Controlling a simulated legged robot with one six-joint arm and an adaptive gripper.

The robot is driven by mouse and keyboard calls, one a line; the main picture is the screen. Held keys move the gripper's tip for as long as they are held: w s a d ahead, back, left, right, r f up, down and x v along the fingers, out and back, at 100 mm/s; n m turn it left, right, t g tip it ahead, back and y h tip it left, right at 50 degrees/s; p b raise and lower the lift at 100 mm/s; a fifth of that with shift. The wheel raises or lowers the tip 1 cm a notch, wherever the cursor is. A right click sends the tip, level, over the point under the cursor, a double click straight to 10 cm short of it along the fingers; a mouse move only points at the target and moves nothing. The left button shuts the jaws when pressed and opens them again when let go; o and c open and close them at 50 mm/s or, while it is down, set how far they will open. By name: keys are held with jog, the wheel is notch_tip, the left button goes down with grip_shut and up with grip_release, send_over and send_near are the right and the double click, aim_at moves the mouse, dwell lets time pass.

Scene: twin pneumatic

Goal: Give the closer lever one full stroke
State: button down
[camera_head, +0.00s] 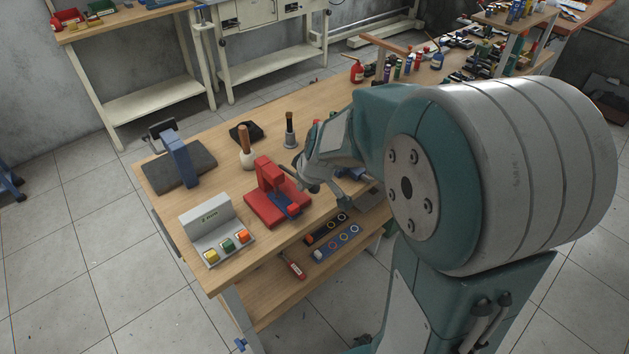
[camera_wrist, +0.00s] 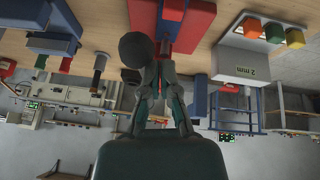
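The red lever press (camera_head: 268,195) with a blue part at its front stands on the wooden bench, just left of my gripper in the head view. A dark round knob (camera_wrist: 135,48), seemingly its lever's end, is right beside my fingertips in the wrist view. My gripper (camera_wrist: 159,62) has its fingertips drawn together; it also shows in the head view (camera_head: 303,178), partly hidden by my arm. I cannot tell whether the fingertips touch the knob. A second, blue lever device (camera_head: 178,160) stands farther off on a dark plate (camera_head: 203,158).
A grey button box (camera_head: 207,222) with yellow, green and orange buttons stands at the near left bench corner. Wooden-handled tools (camera_head: 246,150) stand behind the press. Pieces with coloured rings (camera_head: 338,242) lie on the shelf below. Bottles crowd the bench's far end.

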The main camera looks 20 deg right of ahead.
jog(key=shift+s+d+r, duration=1.75)
jog(key=shift+s+r, duration=1.05)
jog(key=shift+s, duration=0.85)
jog(key=s+a+r+m, duration=0.2)
jog(key=s+a+r, duration=0.1)
jog(key=s, duration=0.4)
jog(key=s+a+r+m+h, duration=0.1)
jog(key=s+a+r+m, duration=0.1)
jog(key=s, duration=0.5)
notch_tip(320, 180, up, 2)
jog(key=shift+a+m, duration=0.4)
jog(key=shift+m, duration=0.4)
jog(key=shift+a, duration=0.2)
